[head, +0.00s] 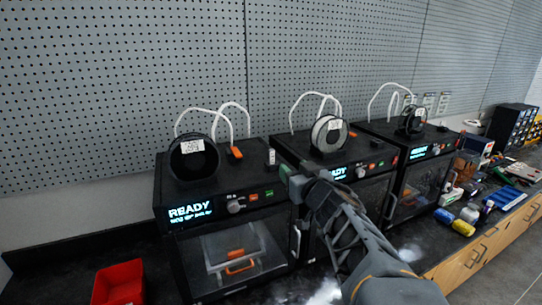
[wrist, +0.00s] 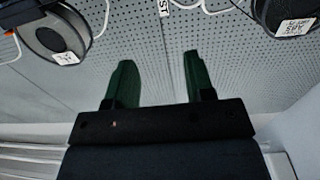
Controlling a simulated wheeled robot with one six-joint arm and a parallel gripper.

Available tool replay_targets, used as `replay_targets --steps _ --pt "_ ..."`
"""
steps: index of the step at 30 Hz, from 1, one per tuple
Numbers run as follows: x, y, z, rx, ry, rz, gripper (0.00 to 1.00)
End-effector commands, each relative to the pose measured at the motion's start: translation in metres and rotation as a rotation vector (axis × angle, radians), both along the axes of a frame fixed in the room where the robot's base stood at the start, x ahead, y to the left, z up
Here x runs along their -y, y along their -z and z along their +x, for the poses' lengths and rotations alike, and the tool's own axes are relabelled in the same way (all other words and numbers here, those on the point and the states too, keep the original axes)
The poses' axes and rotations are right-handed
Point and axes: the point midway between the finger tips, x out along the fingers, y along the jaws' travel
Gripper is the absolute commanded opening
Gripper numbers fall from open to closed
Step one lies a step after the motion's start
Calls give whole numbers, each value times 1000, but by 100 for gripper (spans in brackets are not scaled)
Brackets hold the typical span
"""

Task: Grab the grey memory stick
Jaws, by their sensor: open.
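A small upright pale-grey piece (head: 271,156), which looks like the memory stick, stands on top of the left printer near its right edge. In the wrist view a small white label with dark letters (wrist: 165,7) shows at the top edge between two spools; it may be on the same piece, and most of it is cut off. My gripper (head: 289,180) is at the right front of the left printer, just below and right of the piece, not touching it as far as I can tell. In the wrist view its green fingers (wrist: 158,62) are apart with nothing between them.
Three black printers stand in a row, with a black spool (head: 193,158), a grey spool (head: 328,133) and another dark spool (head: 412,120) on top. Orange clips (head: 236,152) lie there too. A red bin (head: 119,284) stands at lower left. A pegboard wall (head: 130,80) rises behind.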

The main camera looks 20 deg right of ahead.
Motion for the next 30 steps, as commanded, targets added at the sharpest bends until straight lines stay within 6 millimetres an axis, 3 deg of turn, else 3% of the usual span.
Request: replay_targets --steps 12,22,30 --pt "-3 -2 67 8 -33 5 49" --pt "-3 -2 89 7 -31 3 49" --pt "-4 -1 124 8 -31 2 49"
